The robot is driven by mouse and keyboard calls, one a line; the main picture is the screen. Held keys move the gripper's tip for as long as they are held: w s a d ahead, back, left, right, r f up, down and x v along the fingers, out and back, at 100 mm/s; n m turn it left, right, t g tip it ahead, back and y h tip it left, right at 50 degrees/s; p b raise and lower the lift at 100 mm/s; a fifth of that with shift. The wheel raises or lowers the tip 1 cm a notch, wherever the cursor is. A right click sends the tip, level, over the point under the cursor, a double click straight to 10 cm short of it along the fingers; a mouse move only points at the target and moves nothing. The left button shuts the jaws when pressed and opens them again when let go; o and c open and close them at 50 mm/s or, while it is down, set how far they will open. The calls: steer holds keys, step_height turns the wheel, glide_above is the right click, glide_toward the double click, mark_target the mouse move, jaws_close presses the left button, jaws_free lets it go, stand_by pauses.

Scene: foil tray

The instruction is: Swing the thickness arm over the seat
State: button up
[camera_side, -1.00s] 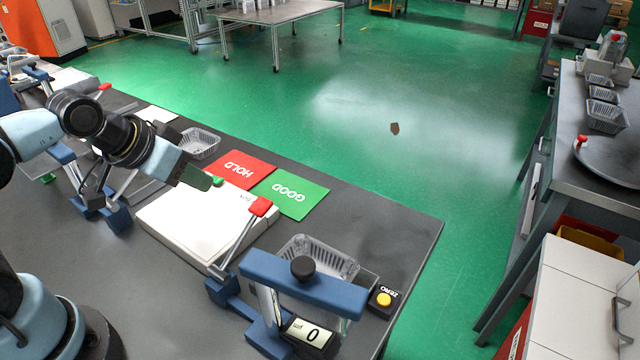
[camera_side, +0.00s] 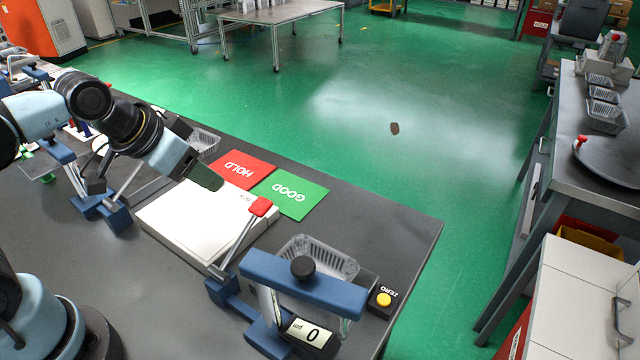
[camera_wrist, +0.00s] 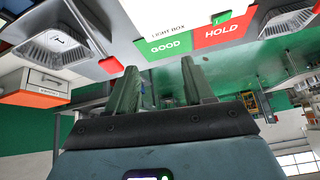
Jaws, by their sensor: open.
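My gripper (camera_side: 207,180) is open and empty above the far left part of the white light box (camera_side: 200,222). Its two dark green fingers (camera_wrist: 162,85) stand apart in the wrist view. A grey rod with a red grip (camera_side: 262,207) leans up from a blue foot beside the light box; the grip also shows in the wrist view (camera_wrist: 111,65). A display (camera_side: 309,335) there reads 0. I cannot tell which part is the thickness arm; the seat is not clearly visible.
A red HOLD card (camera_side: 240,168) and a green GOOD card (camera_side: 292,195) lie behind the light box. A yellow ZERO button (camera_side: 384,300) is at the right. Another blue-footed fixture (camera_side: 115,215) stands left of the light box. An empty tray (camera_side: 205,140) lies beyond the gripper.

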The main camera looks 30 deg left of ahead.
steer(key=w+d+r+m+g+h, duration=0.1)
steer(key=d+r+m+g, duration=0.1)
steer(key=d+r+m, duration=0.4)
step_height(320, 180, up, 10)
steer(key=m+g+y, duration=0.1)
steer(key=m+g, duration=0.4)
steer(key=m, duration=1.2)
glide_above(303, 264)
step_height(303, 264, down, 11)
steer(key=shift+f, duration=0.2)
jaws_close()
